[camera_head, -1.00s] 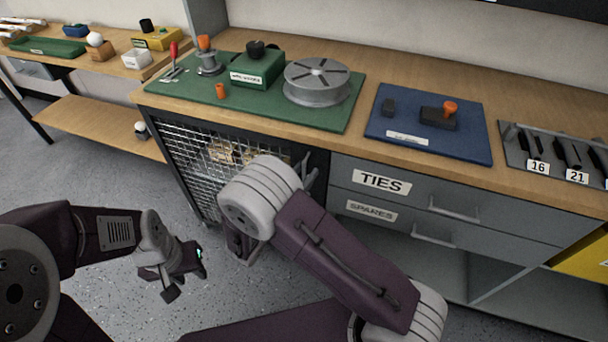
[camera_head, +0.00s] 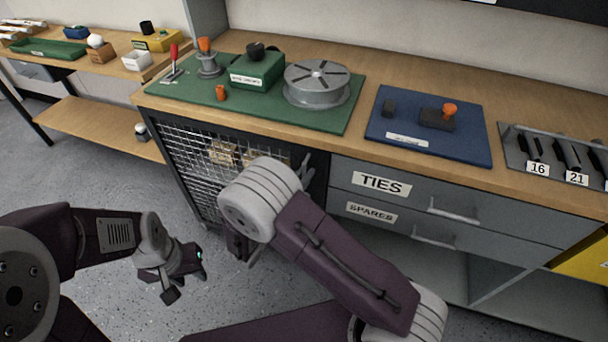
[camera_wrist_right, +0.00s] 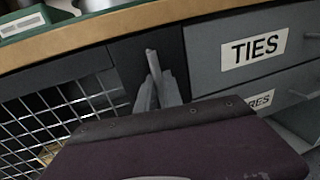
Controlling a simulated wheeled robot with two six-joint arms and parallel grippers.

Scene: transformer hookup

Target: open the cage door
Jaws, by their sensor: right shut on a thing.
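The cage door (camera_head: 187,163) is a wire mesh panel in a dark frame under the bench, left of the drawers; it looks closed. It also shows at the left of the right wrist view (camera_wrist_right: 62,118). Its upright grey handle (camera_wrist_right: 150,61) stands near the door's right side. My right gripper (camera_wrist_right: 157,88) is shut on this handle, its fingers on either side of the bar. My left gripper (camera_head: 188,283) is empty and open, low above the floor in front of the cage.
Two grey drawers, the upper labelled TIES (camera_head: 381,183), are just right of the cage. The bench top above carries a green mat (camera_head: 190,97) with a grey spool and a blue mat (camera_head: 385,145). Open floor (camera_head: 110,188) lies left of the cage.

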